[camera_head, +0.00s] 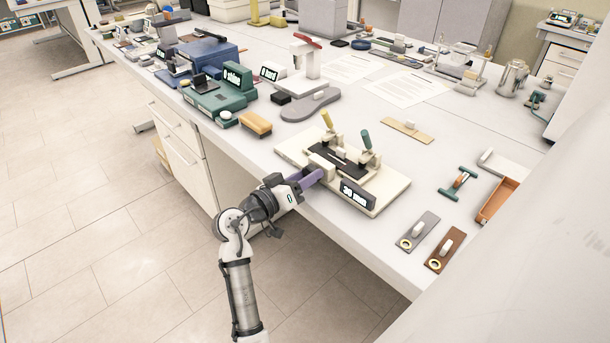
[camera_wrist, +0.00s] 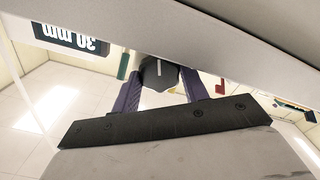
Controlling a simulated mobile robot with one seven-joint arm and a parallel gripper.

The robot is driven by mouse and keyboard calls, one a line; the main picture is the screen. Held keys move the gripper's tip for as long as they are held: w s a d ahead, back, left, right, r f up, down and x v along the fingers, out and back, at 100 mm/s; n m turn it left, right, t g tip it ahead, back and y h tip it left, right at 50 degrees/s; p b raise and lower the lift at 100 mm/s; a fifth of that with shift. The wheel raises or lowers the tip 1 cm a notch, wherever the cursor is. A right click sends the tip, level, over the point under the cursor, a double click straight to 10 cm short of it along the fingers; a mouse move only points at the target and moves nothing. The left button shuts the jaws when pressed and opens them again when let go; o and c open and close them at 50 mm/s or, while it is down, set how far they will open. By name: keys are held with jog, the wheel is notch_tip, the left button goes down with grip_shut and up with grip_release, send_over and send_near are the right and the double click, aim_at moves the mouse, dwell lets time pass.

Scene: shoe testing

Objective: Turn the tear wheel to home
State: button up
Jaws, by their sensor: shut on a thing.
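The tear device is a cream base (camera_head: 390,192) near the front edge of the bench. It has a black strip, a yellow-handled and a green-handled lever, and a display (camera_head: 358,193) reading "30 mm", which shows upside down in the wrist view (camera_wrist: 70,40). In the wrist view, a dark, faceted knob (camera_wrist: 158,75), seemingly the tear wheel, bears a short white mark that looks nearly upright in the picture. My gripper (camera_head: 318,175) reaches the device's front side. Its purple fingers are shut on the knob from both sides (camera_wrist: 161,88).
A grey sole (camera_head: 310,105) and a tan brush (camera_head: 256,123) lie left of the device. A grey plate (camera_head: 418,232), a brown plate (camera_head: 445,250) and an orange tray (camera_head: 497,202) lie to its right. The bench's front edge is close below my gripper.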

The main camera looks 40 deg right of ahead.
jog(key=shift+n, duration=0.5)
jog(key=o, duration=1)
